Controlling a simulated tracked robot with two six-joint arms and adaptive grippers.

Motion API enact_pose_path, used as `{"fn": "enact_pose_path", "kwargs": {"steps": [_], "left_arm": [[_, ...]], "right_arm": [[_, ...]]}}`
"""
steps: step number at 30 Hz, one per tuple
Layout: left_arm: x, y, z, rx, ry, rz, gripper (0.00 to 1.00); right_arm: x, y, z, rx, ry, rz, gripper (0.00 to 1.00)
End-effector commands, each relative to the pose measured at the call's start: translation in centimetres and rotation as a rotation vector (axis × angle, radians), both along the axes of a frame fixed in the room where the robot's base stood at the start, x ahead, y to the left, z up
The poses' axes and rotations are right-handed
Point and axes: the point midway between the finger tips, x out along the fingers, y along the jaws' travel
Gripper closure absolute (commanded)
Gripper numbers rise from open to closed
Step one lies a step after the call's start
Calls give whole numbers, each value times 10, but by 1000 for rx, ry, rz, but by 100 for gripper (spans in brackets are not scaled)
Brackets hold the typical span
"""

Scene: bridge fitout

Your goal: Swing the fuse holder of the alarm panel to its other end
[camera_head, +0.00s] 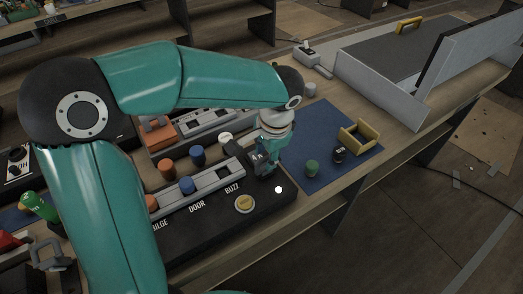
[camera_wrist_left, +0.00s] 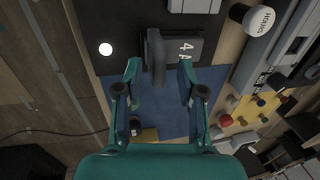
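The alarm panel (camera_head: 215,225) is a dark box with BILGE, DOOR and BUZZ labels and a round yellow button (camera_head: 244,203). The fuse holder (camera_head: 253,157) is a dark block marked 4 A at the panel's right end. In the left wrist view the fuse holder (camera_wrist_left: 184,48) shows with an upright dark grip (camera_wrist_left: 156,55) at its left. My left gripper (camera_head: 268,164) is over this end, hiding part of the holder in the head view. In the wrist view its fingers (camera_wrist_left: 160,75) are spread, with the grip between their tips and gaps on both sides. My right gripper is out of view.
A white lamp (camera_head: 278,189) glows on the panel's right end. A blue mat (camera_head: 315,122) lies to the right, with a green knob (camera_head: 312,168), a dark piece (camera_head: 339,155) and a yellow bracket (camera_head: 360,137).

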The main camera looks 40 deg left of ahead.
Motion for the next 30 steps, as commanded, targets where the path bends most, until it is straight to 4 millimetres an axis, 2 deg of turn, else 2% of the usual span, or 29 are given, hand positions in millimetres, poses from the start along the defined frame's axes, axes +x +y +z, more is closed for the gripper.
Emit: {"fn": "enact_pose_path", "kwargs": {"steps": [1, 7, 15, 16, 18, 21, 26, 30], "left_arm": [[0, 0, 0, 0, 0, 0, 68], [0, 0, 0, 0, 0, 0, 100], [0, 0, 1, 1, -1, 0, 100], [-2, 25, 1, 0, -1, 20, 100], [0, 10, 1, 1, 0, 3, 100], [-1, 5, 1, -5, 7, 1, 100], [0, 3, 6, -38, 21, 0, 100], [0, 5, 13, -99, 43, -2, 100]], "right_arm": [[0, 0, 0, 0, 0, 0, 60], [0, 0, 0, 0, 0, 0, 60], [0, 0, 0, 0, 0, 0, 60], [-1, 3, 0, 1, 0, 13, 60], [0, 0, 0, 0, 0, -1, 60], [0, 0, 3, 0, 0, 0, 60], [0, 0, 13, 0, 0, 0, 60], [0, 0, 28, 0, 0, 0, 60]]}}
